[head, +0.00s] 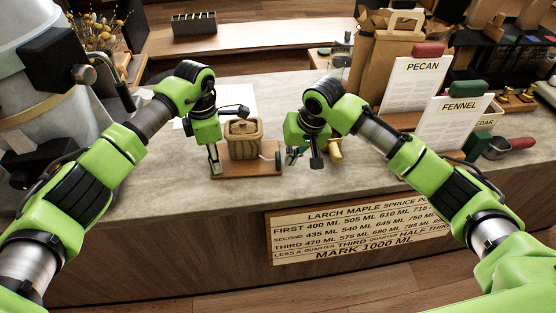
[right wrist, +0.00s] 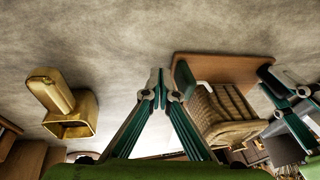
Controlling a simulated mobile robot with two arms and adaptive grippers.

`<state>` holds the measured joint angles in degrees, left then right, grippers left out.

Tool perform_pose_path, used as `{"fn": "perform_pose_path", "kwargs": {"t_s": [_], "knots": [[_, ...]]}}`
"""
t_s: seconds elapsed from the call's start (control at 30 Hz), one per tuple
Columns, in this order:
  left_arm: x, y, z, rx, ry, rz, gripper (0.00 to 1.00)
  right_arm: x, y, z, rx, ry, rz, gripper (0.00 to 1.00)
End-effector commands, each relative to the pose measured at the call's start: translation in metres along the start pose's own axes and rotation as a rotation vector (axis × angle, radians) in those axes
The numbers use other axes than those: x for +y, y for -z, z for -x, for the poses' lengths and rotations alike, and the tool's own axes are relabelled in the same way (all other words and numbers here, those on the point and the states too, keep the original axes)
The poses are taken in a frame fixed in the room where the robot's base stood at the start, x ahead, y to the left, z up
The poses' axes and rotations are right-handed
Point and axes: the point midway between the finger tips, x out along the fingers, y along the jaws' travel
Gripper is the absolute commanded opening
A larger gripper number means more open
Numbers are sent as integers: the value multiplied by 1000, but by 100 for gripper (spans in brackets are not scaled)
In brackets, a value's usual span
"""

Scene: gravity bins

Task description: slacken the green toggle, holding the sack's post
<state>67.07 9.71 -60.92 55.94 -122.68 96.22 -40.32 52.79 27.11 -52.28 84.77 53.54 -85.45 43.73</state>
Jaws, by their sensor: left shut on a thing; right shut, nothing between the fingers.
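The woven sack (head: 243,141) stands upright on a small wooden board (head: 232,170) on the counter; it also shows in the right wrist view (right wrist: 222,112). My left gripper (head: 215,162) is shut at the board's left end, on what appears to be the sack's post, mostly hidden by the fingers. A small green toggle (head: 278,160) sits at the board's right side, at the end of a pale cord; it also shows in the right wrist view (right wrist: 184,79). My right gripper (right wrist: 163,88) is shut and empty, beside the toggle and apparently apart from it.
A brass scoop (right wrist: 66,105) lies on the counter beside my right gripper. Paper bags (head: 385,50) and the PECAN (head: 418,85) and FENNEL (head: 452,122) cards stand to the right. A white sheet (head: 238,97) lies behind the sack. The counter in front is clear.

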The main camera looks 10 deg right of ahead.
Motion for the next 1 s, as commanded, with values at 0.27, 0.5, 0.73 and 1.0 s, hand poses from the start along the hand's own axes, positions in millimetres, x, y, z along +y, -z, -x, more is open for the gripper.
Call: {"fn": "perform_pose_path", "kwargs": {"t_s": [0.27, 0.5, 0.73, 1.0], "knots": [[0, 1, -1, 1, 0, 1, 0, -12, 0, -2, 0, 1, 2, 0], [0, 0, -1, 1, 0, 1, 0, -23, 0, -5, -1, 2, 1, 0], [0, 0, -1, 1, 0, 0, 0, -34, 0, -7, -1, 2, 1, 0], [0, 0, -1, 0, 0, 0, 0, -46, 0, -9, -1, 3, 3, 0]]}}
